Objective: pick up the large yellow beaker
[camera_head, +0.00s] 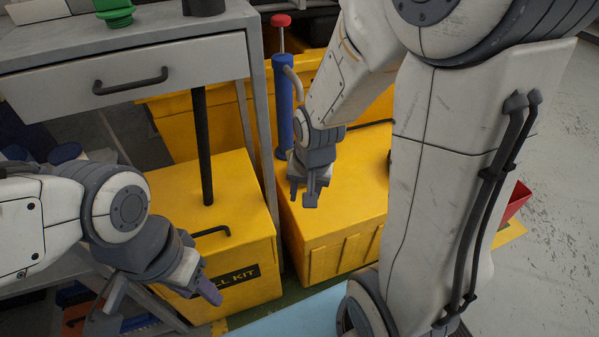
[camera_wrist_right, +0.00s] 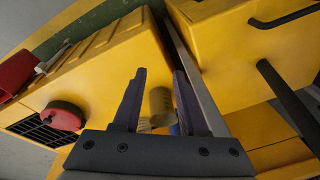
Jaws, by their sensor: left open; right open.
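I see no object that is clearly a large yellow beaker in either view. A small tan-yellow cylinder (camera_wrist_right: 160,104) shows between my right fingers in the right wrist view; I cannot tell what it is. My right gripper (camera_head: 302,197) is open and points down above the yellow chest (camera_head: 335,222), beside a blue cylinder (camera_head: 283,105) with a red knob. Its two spread fingers show in the right wrist view (camera_wrist_right: 158,85). My left gripper (camera_head: 163,293) is open at the lower left, in front of a yellow spill kit box (camera_head: 250,240).
A grey bench (camera_head: 150,72) with a drawer stands at the upper left, with a green object (camera_head: 115,14) on top. A black rod (camera_head: 202,145) rises by the spill kit box. A red container (camera_head: 514,201) is at the right. Grey floor (camera_head: 555,150) lies open there.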

